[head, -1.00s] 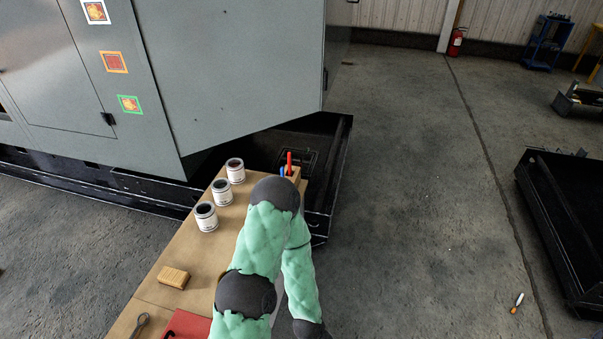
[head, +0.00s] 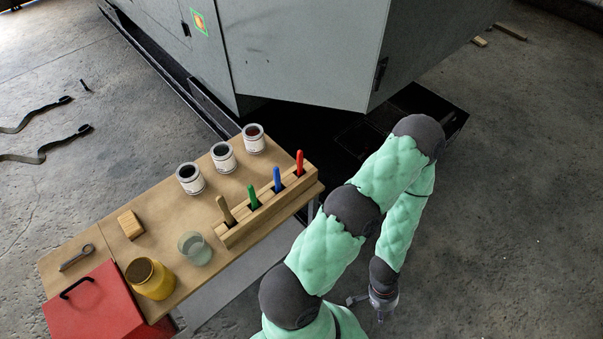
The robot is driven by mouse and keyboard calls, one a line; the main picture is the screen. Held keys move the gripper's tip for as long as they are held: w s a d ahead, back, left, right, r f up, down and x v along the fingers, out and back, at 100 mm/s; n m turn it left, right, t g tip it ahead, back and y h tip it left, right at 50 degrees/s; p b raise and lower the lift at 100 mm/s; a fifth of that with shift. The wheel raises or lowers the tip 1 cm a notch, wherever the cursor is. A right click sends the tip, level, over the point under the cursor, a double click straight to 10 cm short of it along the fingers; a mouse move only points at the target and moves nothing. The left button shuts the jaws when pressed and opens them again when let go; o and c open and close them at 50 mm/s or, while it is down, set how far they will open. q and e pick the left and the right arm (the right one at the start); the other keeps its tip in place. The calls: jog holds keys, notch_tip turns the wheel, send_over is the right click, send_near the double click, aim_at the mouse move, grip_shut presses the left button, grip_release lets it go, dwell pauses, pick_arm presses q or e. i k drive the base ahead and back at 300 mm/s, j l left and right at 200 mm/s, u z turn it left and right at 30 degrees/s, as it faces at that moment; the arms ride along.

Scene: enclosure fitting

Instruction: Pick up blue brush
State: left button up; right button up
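The blue brush (head: 277,180) stands in a wooden block holder (head: 268,212) on the bench, its handle upright between the green brush (head: 253,196) and the red brush (head: 299,163). Its lower end is hidden in the holder.
Three cans (head: 223,157) stand behind the holder. A glass jar (head: 195,248), yellow jar (head: 151,278), wooden brick (head: 130,224) and red toolbox (head: 92,307) are on the left. A grey enclosure (head: 300,50) rises behind the bench. The floor at right is clear.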

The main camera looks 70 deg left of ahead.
aim_at(276, 173)
jog(key=i+u, duration=0.25)
jog(key=u, duration=0.25)
jog(key=i+l+u, duration=0.15)
jog(key=u, duration=0.3)
jog(key=i+l+u, duration=0.2)
jog(key=u, duration=0.3)
jog(key=i+l, duration=0.05)
jog(key=i, duration=0.05)
